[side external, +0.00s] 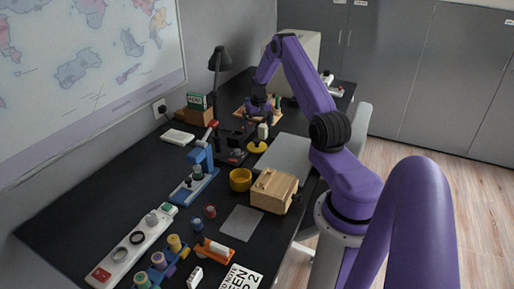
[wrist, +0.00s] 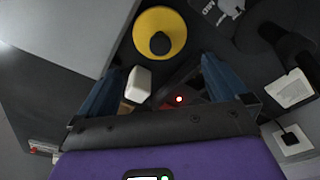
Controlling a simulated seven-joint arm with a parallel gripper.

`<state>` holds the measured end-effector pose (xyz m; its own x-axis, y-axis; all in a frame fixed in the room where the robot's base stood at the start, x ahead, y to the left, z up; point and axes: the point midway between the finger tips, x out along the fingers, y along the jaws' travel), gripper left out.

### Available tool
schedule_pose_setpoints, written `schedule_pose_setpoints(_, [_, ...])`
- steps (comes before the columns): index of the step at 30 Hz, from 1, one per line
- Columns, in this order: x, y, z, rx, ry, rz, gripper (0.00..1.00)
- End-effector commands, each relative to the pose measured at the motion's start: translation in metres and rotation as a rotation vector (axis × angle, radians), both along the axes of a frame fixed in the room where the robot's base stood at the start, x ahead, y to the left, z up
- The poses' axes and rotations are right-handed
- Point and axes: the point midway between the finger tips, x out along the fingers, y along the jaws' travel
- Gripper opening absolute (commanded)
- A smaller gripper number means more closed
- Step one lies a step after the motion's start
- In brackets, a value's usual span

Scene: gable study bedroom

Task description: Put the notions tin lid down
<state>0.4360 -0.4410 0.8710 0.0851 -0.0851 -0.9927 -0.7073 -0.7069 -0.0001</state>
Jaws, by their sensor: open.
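The notions tin lid, a yellow disc with a dark round knob, lies on the dark desk in the side view (side external: 257,148). It also shows at the top of the wrist view (wrist: 174,25), beyond my fingertips. The yellow round tin (side external: 241,180) stands nearer the side camera, apart from the lid. My gripper (side external: 260,112) is above the desk, close to the lid and a little behind it in the side view. In the wrist view my gripper's two blue fingers (wrist: 163,66) are spread apart, with nothing gripped between them.
A small white block (wrist: 138,84) stands beside the lid. A wooden box (side external: 272,190) and a grey flat panel (side external: 285,155) lie to the right. A black lamp (side external: 220,60) stands at the back left. A blue stand (side external: 197,175), thread spools and a power strip (side external: 130,250) crowd the left.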

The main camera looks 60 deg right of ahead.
Motion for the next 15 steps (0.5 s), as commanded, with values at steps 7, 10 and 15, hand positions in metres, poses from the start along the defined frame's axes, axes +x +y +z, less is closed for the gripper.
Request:
schedule_pose_setpoints(7, [0.002, -0.003, -0.035, 0.001, 0.001, -0.001, 1.0])
schedule_pose_setpoints(10, [0.003, -0.003, -0.04, 0.0, 0.0, 0.0, 1.0])
schedule_pose_setpoints(15, [0.002, -0.002, -0.053, 0.001, 0.001, 0.0, 1.0])
